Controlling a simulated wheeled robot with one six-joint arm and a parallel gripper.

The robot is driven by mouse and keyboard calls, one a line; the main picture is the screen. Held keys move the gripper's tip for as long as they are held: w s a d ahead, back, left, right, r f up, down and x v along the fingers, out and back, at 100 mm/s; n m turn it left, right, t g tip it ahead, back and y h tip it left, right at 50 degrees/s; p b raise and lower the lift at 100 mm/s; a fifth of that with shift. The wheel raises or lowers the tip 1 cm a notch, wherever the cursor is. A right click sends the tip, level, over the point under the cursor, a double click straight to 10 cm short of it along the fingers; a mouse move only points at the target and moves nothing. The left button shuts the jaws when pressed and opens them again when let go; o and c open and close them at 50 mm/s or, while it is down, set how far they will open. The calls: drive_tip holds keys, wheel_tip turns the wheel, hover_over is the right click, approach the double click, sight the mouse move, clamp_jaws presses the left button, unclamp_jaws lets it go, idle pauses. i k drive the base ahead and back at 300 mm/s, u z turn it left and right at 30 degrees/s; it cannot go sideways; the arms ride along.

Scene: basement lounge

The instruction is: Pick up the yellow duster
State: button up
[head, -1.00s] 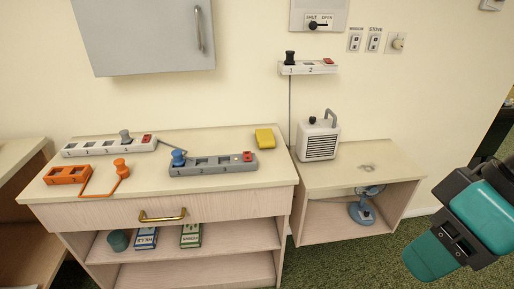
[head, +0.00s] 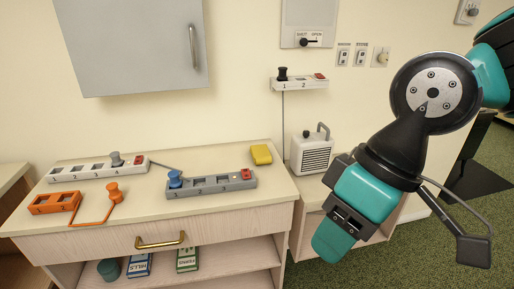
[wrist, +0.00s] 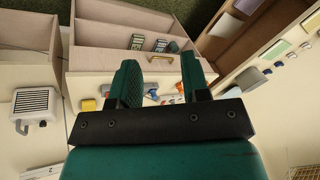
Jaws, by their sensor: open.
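The yellow duster (head: 261,154) is a small yellow block lying on the wooden counter (head: 225,205), near its back right corner. In the wrist view the duster (wrist: 88,104) shows at the left, beside my gripper's left finger. My gripper (head: 332,240) is teal and black and hangs to the right of the counter, in front of the lower side table. In the wrist view my gripper (wrist: 158,68) has its two fingers spread, with nothing held between them. The gripper is apart from the duster.
A grey power strip (head: 212,186) with a blue plug lies left of the duster. A white strip (head: 85,171) and an orange socket with its plug (head: 56,203) lie further left. A white heater (head: 311,152) stands right of the duster. A grey cabinet (head: 130,50) hangs above the counter.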

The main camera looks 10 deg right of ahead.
sight(261, 154)
drive_tip(key=i, duration=1.4)
